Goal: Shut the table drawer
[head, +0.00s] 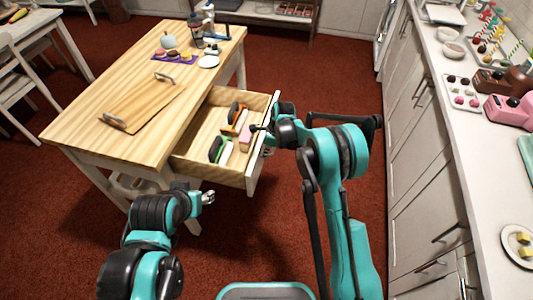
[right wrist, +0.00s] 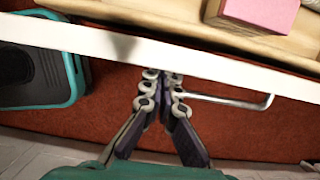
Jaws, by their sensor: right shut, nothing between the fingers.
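The wooden table (head: 75,128) has its drawer (head: 186,160) pulled well out, with its white front (head: 255,172) facing right. In the right wrist view the drawer front's edge (right wrist: 120,43) crosses the picture, with a metal bar handle (right wrist: 240,104) on its outer side. My right gripper (head: 262,130) is at the drawer front. Its shut, empty fingers (right wrist: 163,82) are by the handle's left end; I cannot tell if they touch it. My left gripper (head: 208,198) is in front of the table, below and apart from the drawer; its jaw opening is unclear.
The drawer holds a pink block (head: 246,136), an orange-and-black item (head: 234,119) and a green-and-black item (head: 217,150). A wooden tray (head: 145,103) lies on the tabletop. A white counter (head: 470,150) runs along the right. Red floor is free between.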

